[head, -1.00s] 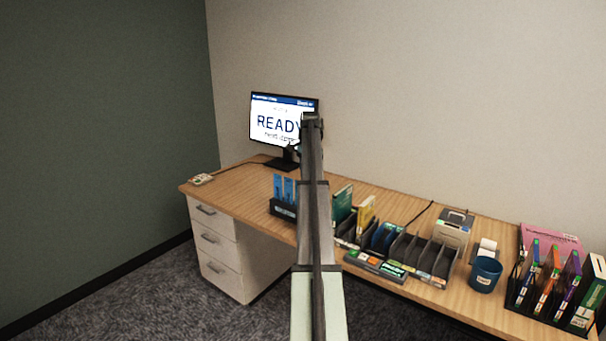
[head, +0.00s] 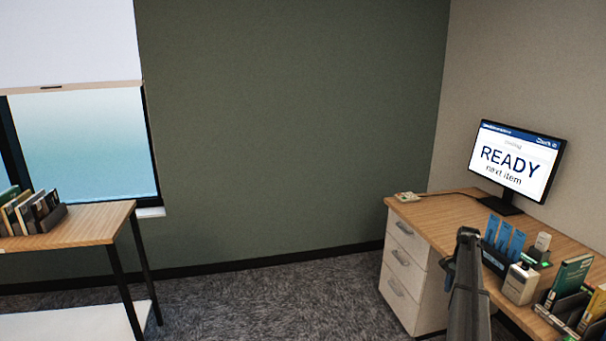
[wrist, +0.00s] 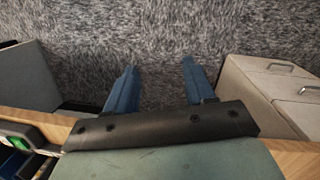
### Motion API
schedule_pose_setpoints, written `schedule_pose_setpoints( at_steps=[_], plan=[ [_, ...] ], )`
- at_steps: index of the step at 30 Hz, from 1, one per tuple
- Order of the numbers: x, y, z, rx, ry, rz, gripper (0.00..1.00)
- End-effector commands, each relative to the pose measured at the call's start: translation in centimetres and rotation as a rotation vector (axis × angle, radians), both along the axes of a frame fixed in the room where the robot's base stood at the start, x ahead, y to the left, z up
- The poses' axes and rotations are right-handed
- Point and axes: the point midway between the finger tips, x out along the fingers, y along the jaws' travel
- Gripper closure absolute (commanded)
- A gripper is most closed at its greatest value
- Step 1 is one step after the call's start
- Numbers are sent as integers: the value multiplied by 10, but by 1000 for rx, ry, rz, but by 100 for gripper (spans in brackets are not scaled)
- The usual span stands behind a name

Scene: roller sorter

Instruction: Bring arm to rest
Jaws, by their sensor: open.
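My arm (head: 468,285) shows at the lower right of the head view, in front of the desk. The desk edge (wrist: 290,158) lies close behind the gripper in the wrist view.
The wooden desk (head: 450,215) carries a monitor (head: 516,162) reading READY, blue cards (head: 503,238) and books in racks. White drawers (head: 405,263) stand under it. A table (head: 85,225) with books is at left. Open carpet (head: 270,300) lies between.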

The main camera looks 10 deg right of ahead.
Motion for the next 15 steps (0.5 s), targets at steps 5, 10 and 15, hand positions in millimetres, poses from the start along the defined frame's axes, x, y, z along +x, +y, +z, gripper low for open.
schedule_pose_setpoints(
  at_steps=[5,10,15],
  plan=[
    [-6,82,-74,37,32,132,46],
    [-19,153,-136,72,59,255,46],
    [-43,223,-189,106,88,378,46]
  ],
)
